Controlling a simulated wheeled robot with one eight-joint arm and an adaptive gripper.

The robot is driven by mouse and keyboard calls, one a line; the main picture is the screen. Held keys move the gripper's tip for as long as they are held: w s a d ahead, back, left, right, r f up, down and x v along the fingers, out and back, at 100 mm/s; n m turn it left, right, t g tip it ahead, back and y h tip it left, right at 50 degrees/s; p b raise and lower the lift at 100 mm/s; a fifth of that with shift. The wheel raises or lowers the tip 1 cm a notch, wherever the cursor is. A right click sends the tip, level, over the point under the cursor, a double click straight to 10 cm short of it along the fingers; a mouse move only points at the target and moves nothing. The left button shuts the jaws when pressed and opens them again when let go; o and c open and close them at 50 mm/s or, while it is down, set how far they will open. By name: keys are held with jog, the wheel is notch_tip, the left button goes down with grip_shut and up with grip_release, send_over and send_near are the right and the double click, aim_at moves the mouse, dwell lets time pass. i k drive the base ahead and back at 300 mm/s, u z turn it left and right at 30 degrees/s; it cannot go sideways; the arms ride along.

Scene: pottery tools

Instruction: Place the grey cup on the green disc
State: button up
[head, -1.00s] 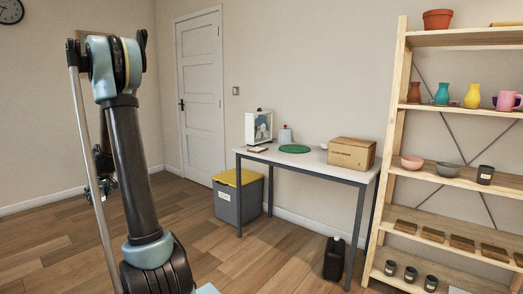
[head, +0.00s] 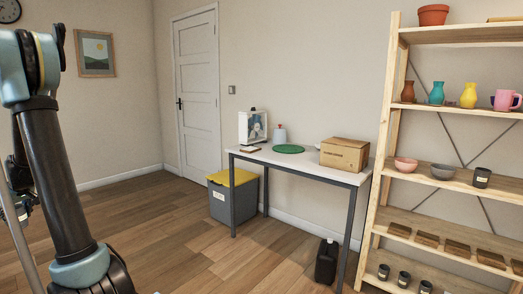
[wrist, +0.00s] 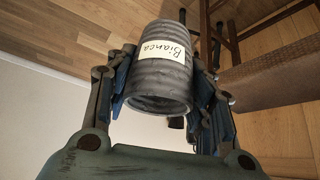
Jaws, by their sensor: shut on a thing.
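The grey cup (wrist: 160,90) is ribbed, with a cream label reading "Bianca", and fills the middle of the wrist view. My gripper (wrist: 163,75) is shut on it, with a blue-padded finger on each side. The green disc (head: 288,149) lies flat and bare on the white table (head: 310,165) in the head view. In the head view my arm is at the far left, well apart from the table, and partly hides the gripper and cup.
A cardboard box (head: 345,154) stands right of the disc, and a pale canister (head: 280,134) behind it. A white framed piece (head: 252,127) is to its left.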

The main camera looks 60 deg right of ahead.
aim_at(289, 148)
jog(key=z, duration=0.1)
jog(key=k, duration=0.95)
jog(key=z, duration=1.45)
jog(key=i, duration=1.65)
